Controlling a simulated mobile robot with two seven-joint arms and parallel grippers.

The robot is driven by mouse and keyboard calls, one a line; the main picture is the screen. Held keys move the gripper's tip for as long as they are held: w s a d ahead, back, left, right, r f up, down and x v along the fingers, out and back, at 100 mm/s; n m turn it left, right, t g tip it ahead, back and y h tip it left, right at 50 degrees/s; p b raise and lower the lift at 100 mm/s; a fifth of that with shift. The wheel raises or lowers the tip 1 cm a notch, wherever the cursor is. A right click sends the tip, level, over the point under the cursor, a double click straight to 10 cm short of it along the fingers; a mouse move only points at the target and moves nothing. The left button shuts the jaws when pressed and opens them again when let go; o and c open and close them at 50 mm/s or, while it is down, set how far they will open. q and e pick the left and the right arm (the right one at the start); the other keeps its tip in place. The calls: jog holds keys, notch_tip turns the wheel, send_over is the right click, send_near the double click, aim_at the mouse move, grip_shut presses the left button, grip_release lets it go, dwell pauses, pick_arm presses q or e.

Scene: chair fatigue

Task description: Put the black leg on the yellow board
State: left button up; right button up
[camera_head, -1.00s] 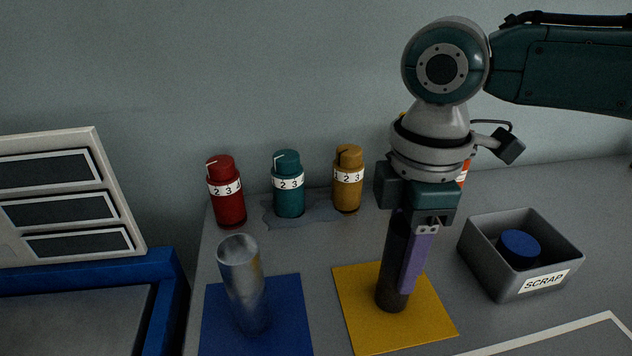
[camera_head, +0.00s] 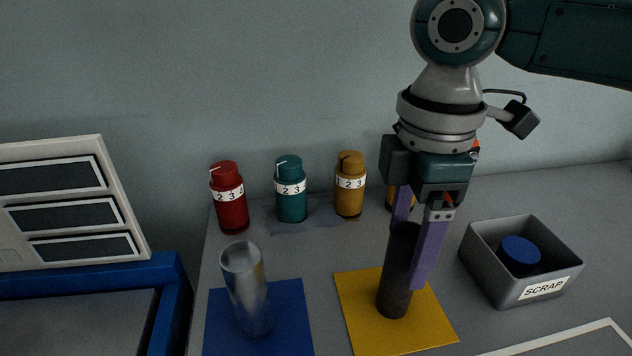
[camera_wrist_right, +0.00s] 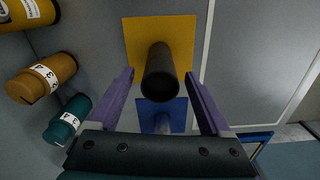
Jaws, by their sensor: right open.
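The black leg (camera_head: 397,283) stands upright on the yellow board (camera_head: 437,325). It also shows in the right wrist view as a dark tube (camera_wrist_right: 160,72) between the fingers, with the yellow board (camera_wrist_right: 137,32) around its base. My right gripper (camera_head: 412,238) is open, with its purple fingers on either side of the leg's upper part. In the right wrist view there are gaps between both fingers (camera_wrist_right: 160,90) and the leg. My left gripper is not in view.
A metal cylinder (camera_head: 247,290) stands on a blue board (camera_head: 291,316) to the left. Red (camera_head: 229,199), teal (camera_head: 290,190) and ochre (camera_head: 349,186) numbered canisters stand behind. A grey SCRAP bin (camera_head: 482,264) holding a blue disc (camera_head: 519,254) is at right.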

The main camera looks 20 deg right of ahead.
notch_tip(320, 180, up, 8)
jog(key=shift+p, duration=0.6)
jog(key=shift+s+a, duration=0.1)
jog(key=shift+a, duration=0.15)
jog(key=s+a+f+m+t+y, duration=0.25)
jog(key=s+a+f, duration=0.45)
jog(key=a, duration=0.4)
jog(key=s+d+f+m+t+h, duration=0.1)
jog(key=s+d+m+h, duration=0.1)
jog(key=s+d+m, duration=0.6)
jog(key=shift+s+d+f+m, duration=0.2)
jog(key=shift+s+f+m, duration=0.2)
jog(key=shift+m, duration=0.35)
